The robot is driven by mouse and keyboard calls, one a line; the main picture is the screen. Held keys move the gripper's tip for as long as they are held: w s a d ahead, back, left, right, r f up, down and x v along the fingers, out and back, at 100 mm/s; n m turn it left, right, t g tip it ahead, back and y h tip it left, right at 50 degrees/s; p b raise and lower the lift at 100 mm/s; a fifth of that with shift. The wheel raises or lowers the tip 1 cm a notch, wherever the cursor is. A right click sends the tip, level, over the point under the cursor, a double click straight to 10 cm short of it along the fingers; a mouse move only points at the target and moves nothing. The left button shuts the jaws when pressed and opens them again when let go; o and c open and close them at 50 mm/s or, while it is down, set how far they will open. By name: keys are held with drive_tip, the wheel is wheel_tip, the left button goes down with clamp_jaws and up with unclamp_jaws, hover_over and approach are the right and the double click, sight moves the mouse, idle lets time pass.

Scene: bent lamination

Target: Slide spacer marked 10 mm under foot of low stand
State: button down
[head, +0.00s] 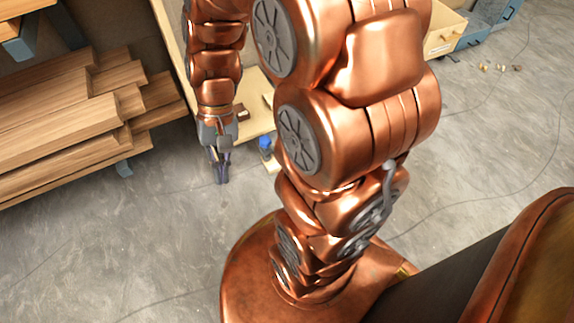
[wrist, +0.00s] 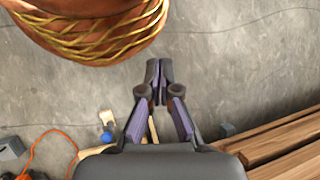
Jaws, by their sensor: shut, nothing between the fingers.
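I cannot make out any spacer with a 10 mm mark. I cannot identify the low stand or its foot for certain. My arm covers much of the middle of the head view and hides what lies behind it.
Stacked wooden planks (head: 80,120) stand at the left, and also show in the wrist view (wrist: 275,145). A small blue object (head: 265,143) sits by a light wooden panel (head: 258,103). In the wrist view an orange cord (wrist: 50,136) lies lower left. Floor below my gripper is bare.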

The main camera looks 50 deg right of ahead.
drive_tip(key=w+d+f+m+t+y, duration=0.1)
drive_tip(key=w+d+f+m+y, duration=0.1)
drive_tip(key=w+d+f+m, duration=0.3)
drive_tip(key=m+t+b, duration=0.1)
drive_tip(key=m+t, duration=0.8)
drive_tip(key=m, duration=0.5)
hover_over(272, 166)
drive_tip(key=s+d, duration=0.2)
drive_tip(key=s, duration=0.4)
wheel_tip(272, 166, down, 26)
drive_tip(key=s+d+f+m+t+h+b, duration=0.1)
drive_tip(key=s+d+f+m, duration=0.25)
drive_tip(key=f, duration=0.35)
drive_tip(key=s+d+f+m+h, duration=0.1)
drive_tip(key=s+d+f+m, duration=0.3)
drive_tip(key=f, duration=0.3)
drive_tip(key=shift+n, duration=0.65)
drive_tip(key=b+x, duration=0.4)
drive_tip(key=x, duration=0.4)
drive_tip(key=shift+a+f, duration=0.2)
drive_tip(key=shift+f, duration=0.05)
drive_tip(key=shift+w+a+b, duration=0.25)
drive_tip(key=shift+w, duration=0.25)
drive_tip(key=shift+w+a+b, duration=0.25)
drive_tip(key=shift+w, duration=0.3)
drive_tip(key=shift+w+a+b, duration=0.4)
drive_tip(key=shift+w+a, duration=0.15)
drive_tip(key=shift+w, duration=0.35)
drive_tip(key=shift+r, duration=0.1)
